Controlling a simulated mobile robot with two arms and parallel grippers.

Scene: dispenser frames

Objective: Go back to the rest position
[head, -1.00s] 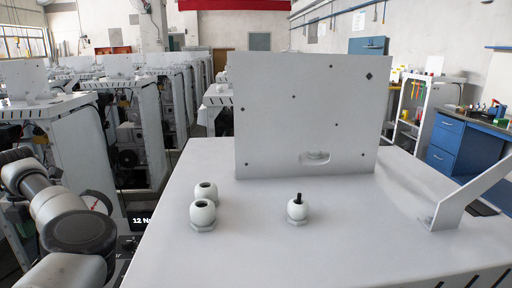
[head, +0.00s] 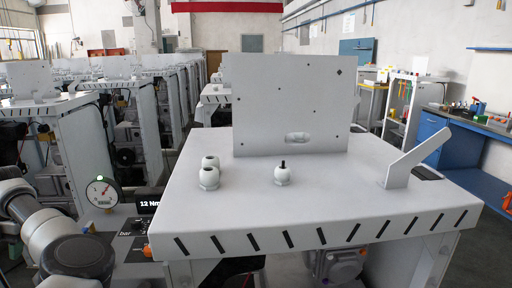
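A white dispenser frame stands before me, with a flat white top (head: 330,195) and an upright white panel (head: 290,100) with small holes and a slot near its lower edge. Two white round fittings with dark openings, one nearer (head: 209,178) and one behind it (head: 210,161), stand on the top at the left. A third fitting (head: 282,175) with a black pin stands in front of the panel. Part of my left arm shows at the lower left, but its gripper is outside the picture. My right arm and gripper do not show.
A pressure gauge (head: 103,192) and a "12 Nm" display (head: 150,203) sit left of the frame. A slanted white bracket (head: 428,155) rises at the right of the top. More frames stand in rows at the left. A blue cabinet (head: 432,138) stands at the right.

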